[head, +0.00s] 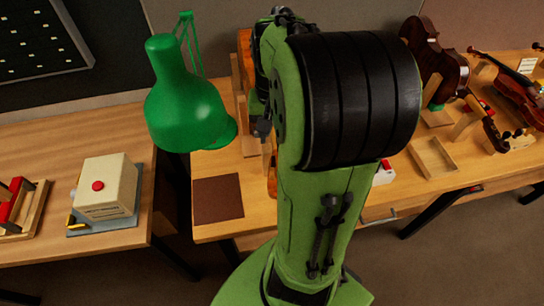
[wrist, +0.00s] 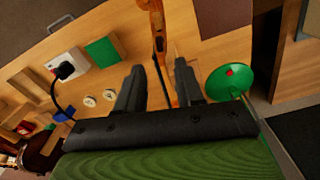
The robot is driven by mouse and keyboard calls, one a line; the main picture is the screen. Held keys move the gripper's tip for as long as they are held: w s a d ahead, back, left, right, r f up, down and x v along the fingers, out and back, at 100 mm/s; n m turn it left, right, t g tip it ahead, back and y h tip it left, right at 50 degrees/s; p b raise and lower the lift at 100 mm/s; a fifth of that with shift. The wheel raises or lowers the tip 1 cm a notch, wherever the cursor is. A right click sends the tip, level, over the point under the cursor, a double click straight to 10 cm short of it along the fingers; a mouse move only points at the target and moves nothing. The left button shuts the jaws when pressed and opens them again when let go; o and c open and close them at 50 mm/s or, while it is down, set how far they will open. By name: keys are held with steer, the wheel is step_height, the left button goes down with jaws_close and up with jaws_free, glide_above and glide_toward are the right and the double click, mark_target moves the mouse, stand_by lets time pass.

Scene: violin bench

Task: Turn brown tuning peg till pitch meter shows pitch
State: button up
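The brown tuning peg cannot be made out clearly in either view. In the wrist view an orange-brown wooden piece, which looks like a violin neck (wrist: 158,35), runs up the middle between my fingers. My gripper (wrist: 159,66) is open, with a finger on each side of this piece; I cannot tell whether either touches it. In the head view my own arm hides the gripper and most of the violin there; only slivers of orange wood (head: 245,55) show beside the arm. I cannot identify a pitch meter or read one.
A green lamp (head: 185,105) hangs close left of my arm. A brown mat (head: 217,198) lies on the bench. A beige box with a red button (head: 103,190) stands on the left table. A dark violin (head: 440,62) and an open wooden tray (head: 436,158) are at right.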

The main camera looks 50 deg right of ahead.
mark_target(273, 158)
step_height(273, 158, down, 9)
steer(key=shift+r+b, duration=0.1)
steer(key=shift+b, duration=0.8)
jaws_close()
